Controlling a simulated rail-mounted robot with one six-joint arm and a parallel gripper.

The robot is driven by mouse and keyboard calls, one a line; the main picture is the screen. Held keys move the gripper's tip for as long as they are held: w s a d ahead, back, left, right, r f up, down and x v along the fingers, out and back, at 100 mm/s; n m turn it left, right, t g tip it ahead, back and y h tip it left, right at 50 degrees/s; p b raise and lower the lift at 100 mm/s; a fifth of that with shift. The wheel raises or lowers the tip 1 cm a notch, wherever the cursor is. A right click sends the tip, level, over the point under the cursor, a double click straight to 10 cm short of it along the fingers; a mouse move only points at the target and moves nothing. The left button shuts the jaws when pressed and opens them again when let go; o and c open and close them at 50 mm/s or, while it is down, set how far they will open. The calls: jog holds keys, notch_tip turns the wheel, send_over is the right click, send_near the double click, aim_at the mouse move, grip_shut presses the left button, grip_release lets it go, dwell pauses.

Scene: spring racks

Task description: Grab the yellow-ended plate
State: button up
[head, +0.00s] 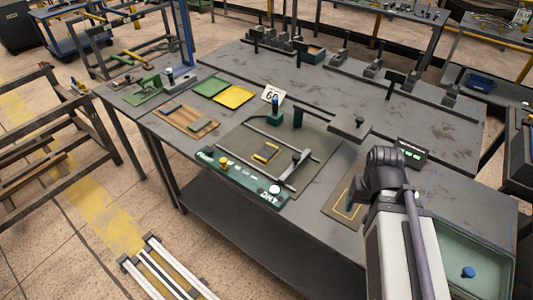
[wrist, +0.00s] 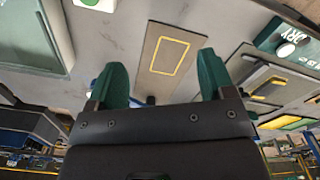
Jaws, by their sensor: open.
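The yellow-ended plate (head: 266,153) is small and dark with a yellow band at each end. It lies flat on the fixture's dark base plate, between the rails. In the wrist view a plate with yellow ends (wrist: 268,88) shows at the right, outside my fingers. My gripper (wrist: 160,78) has two green fingers spread wide with nothing held between them. Beyond them is a flat board with a yellow rectangle outline (wrist: 151,54), empty; it shows in the head view (head: 338,209) too, partly behind my arm. My fingertips cannot be made out in the head view.
A green panel with buttons (head: 241,179) edges the fixture's front. A green post (head: 298,118) and a crossbar with a dark block (head: 294,166) stand near the plate. Green and yellow trays (head: 233,97) lie behind left. A pale green tray (head: 480,250) is at right.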

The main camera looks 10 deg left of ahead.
jog(key=o, duration=0.3)
jog(key=n+b, duration=0.6)
jog(key=n, duration=2.5)
send_over(266, 151)
notch_tip(266, 151, down, 6)
notch_tip(266, 151, down, 11)
jog(key=b, duration=1.1)
jog(key=shift+d, duration=0.1)
jog(key=shift+s+r, duration=0.1)
jog(key=shift+r, duration=0.1)
jog(key=c, duration=1.5)
